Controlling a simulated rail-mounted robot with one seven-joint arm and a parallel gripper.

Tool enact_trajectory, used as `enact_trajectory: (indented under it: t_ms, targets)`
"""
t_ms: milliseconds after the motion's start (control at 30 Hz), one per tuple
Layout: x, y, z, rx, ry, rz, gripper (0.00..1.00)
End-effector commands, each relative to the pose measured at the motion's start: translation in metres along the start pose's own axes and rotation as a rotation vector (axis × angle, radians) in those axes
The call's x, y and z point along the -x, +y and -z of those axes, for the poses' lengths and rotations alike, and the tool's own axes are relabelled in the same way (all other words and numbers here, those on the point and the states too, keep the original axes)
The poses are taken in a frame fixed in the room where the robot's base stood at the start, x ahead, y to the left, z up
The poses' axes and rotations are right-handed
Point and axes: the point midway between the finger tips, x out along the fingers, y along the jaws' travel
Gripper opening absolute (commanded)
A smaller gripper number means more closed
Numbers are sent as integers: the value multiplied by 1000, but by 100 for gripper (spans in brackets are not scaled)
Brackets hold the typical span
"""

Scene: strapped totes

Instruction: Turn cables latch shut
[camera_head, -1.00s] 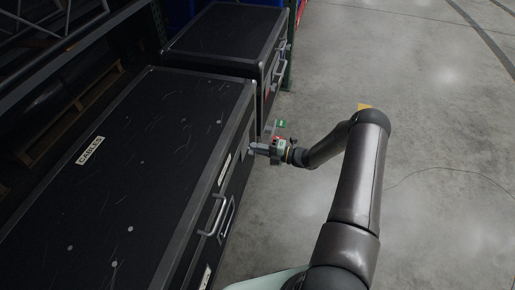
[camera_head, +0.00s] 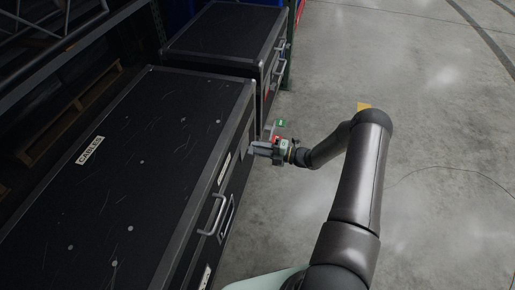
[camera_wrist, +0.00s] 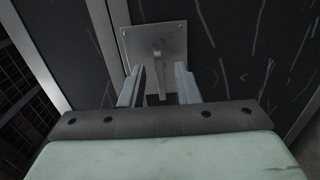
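The cables case (camera_head: 140,170) is a large black trunk with grey metal edges and a white label reading CABLES (camera_head: 89,150) on its lid. In the wrist view its latch is a grey square plate (camera_wrist: 170,36) with a narrow upright tab (camera_wrist: 158,68) at its middle. My gripper (camera_head: 256,147) is at the front face of the case, near its far end. In the wrist view my gripper (camera_wrist: 158,88) is open, with one finger on each side of the tab. A gap shows on both sides of the tab.
A second black case (camera_head: 225,38) stands behind the first. Silver handles (camera_head: 213,214) stick out from the front face of the near case. The concrete floor (camera_head: 440,130) to the right is clear, with a thin cable lying on it.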

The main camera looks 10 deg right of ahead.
Motion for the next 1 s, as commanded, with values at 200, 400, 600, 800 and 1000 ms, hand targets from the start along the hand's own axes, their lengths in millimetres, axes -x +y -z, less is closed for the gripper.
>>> enact_trajectory:
  t_ms: [200,400,600,800,1000]
  targets:
    - [47,1,-1,0,-5,3,29]
    - [97,1,0,-1,-4,2,29]
    - [139,0,0,-1,-4,3,29]
    - [161,0,0,-1,-2,2,29]
    - [165,0,1,-2,0,1,29]
